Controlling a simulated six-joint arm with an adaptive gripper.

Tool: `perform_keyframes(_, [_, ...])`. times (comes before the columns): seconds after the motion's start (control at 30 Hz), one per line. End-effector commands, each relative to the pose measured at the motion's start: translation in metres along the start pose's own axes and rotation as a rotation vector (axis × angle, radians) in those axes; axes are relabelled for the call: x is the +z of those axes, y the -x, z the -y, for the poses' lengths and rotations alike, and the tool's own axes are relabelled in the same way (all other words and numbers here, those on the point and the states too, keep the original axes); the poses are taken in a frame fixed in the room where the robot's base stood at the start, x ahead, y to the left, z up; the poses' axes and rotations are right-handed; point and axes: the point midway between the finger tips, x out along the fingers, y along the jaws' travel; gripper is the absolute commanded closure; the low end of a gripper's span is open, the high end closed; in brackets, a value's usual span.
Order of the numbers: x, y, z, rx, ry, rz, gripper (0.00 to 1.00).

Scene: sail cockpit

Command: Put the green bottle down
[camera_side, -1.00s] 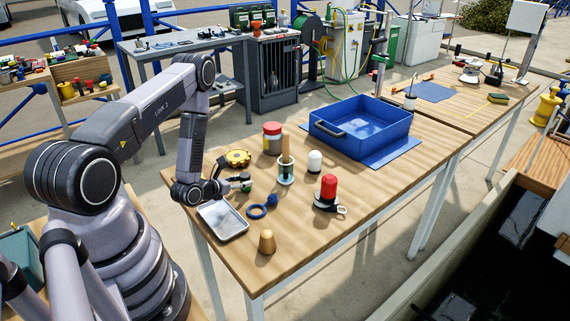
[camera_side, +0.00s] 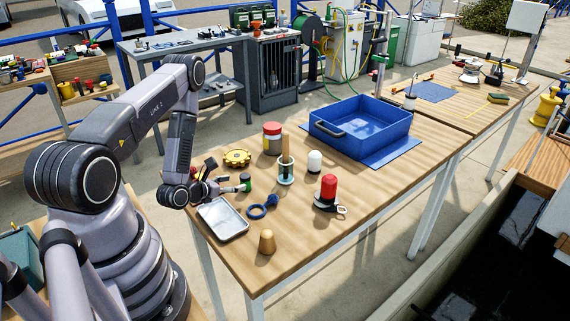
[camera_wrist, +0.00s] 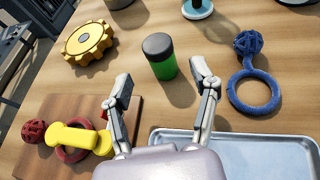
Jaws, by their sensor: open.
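The green bottle (camera_wrist: 163,66) with its dark cap stands upright on the wooden table in the wrist view. It also shows small in the side view (camera_side: 245,182). My gripper (camera_wrist: 163,86) is open, its two fingers spread to the left and right. The bottle is just beyond the fingertips, roughly centred between them, and neither finger appears to touch it. In the side view my gripper (camera_side: 228,185) is low over the table, left of the bottle.
A metal tray (camera_wrist: 240,139) is near my right finger, with a blue ring (camera_wrist: 255,92) beyond it. A yellow gear (camera_wrist: 88,43) is left of the bottle. A yellow piece (camera_wrist: 78,137) lies on a brown board at left. A blue bin (camera_side: 365,127) stands further back.

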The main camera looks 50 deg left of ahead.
Motion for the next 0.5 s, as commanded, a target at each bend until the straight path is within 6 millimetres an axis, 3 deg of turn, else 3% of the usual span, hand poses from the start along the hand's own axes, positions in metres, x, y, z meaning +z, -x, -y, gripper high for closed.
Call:
perform_keyframes(0.1, [-0.001,0.020,0.000,0.002,0.005,-0.003,0.40])
perform_keyframes(0.27, [0.005,0.033,0.002,-0.014,0.000,0.011,0.40])
perform_keyframes(0.37, [0.035,0.029,0.017,-0.105,-0.017,0.074,0.40])
perform_keyframes(0.47, [0.092,0.027,0.053,-0.303,-0.063,0.186,0.40])
perform_keyframes(0.5, [0.119,0.030,0.073,-0.408,-0.095,0.236,0.40])
